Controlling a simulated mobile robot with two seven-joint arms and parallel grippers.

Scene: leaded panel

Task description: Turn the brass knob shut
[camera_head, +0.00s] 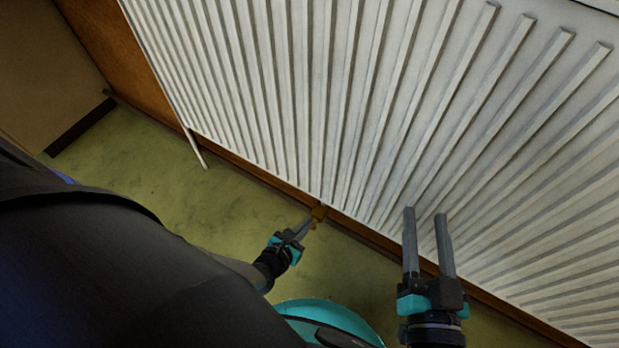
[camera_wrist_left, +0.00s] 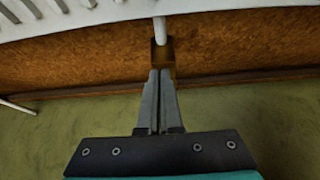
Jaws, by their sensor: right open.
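The brass knob (camera_head: 319,212) is a small block at the lower edge of the white radiator. In the left wrist view the knob (camera_wrist_left: 162,58) sits below a short white pipe. My left gripper (camera_head: 309,224) reaches it from below left. In the left wrist view its fingers (camera_wrist_left: 160,73) are close together and look shut, with their tips at the knob's lower edge. The pair is narrower than the knob and not around it; I cannot tell whether they touch it. My right gripper (camera_head: 425,213) is open and empty, in front of the radiator, right of the knob.
The ribbed white radiator (camera_head: 345,100) fills the upper right. A white pipe (camera_head: 195,148) stands at its left end. Brown wall (camera_head: 120,50) and skirting show behind. The green floor (camera_head: 180,205) is clear at left.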

